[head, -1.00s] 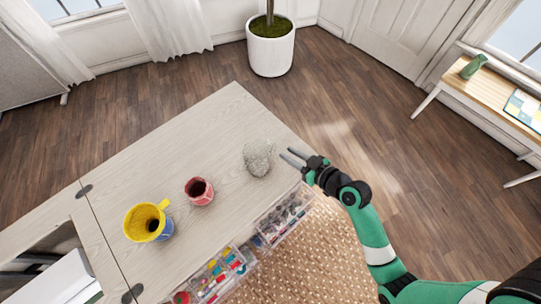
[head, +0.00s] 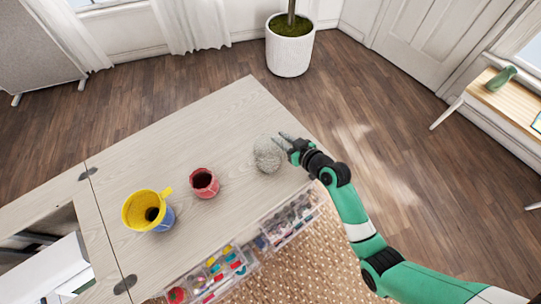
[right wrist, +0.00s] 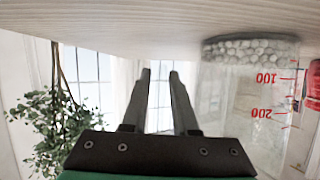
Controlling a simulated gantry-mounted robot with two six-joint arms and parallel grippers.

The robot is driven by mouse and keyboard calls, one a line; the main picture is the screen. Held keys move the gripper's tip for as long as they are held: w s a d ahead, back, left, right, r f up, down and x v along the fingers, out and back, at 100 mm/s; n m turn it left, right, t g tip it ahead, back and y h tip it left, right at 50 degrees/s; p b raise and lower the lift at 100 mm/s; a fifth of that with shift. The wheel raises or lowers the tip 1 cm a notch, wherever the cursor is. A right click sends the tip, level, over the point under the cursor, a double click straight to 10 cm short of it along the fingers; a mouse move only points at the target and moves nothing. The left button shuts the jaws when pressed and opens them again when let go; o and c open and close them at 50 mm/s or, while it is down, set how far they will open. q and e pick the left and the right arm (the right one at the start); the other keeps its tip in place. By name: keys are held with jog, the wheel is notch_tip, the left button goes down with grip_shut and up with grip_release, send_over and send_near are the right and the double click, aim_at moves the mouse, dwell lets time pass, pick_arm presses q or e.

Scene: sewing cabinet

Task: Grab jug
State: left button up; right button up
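A clear measuring jug (head: 269,155) with pale grey beads stands near the table's right corner. In the right wrist view, which is upside down, the jug (right wrist: 245,88) shows red marks 100 and 200, with beads at its base. My right gripper (head: 284,141) is at the jug's upper right side in the head view. In the right wrist view the gripper (right wrist: 159,75) is open, with nothing between its fingers, and the jug is to the right of them. Whether a finger touches the jug cannot be told. My left gripper is not in view.
A red pot (head: 203,183) and a yellow and blue cup (head: 148,211) stand left of the jug on the pale wooden table (head: 200,130). Clear drawers (head: 291,217) with small coloured items are under the front edge. The table's back area is clear.

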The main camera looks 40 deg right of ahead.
jog(key=shift+w+f, duration=0.2)
jog(key=shift+w, duration=0.15)
jog(key=shift+s, duration=0.1)
grip_shut()
dwell(1.1)
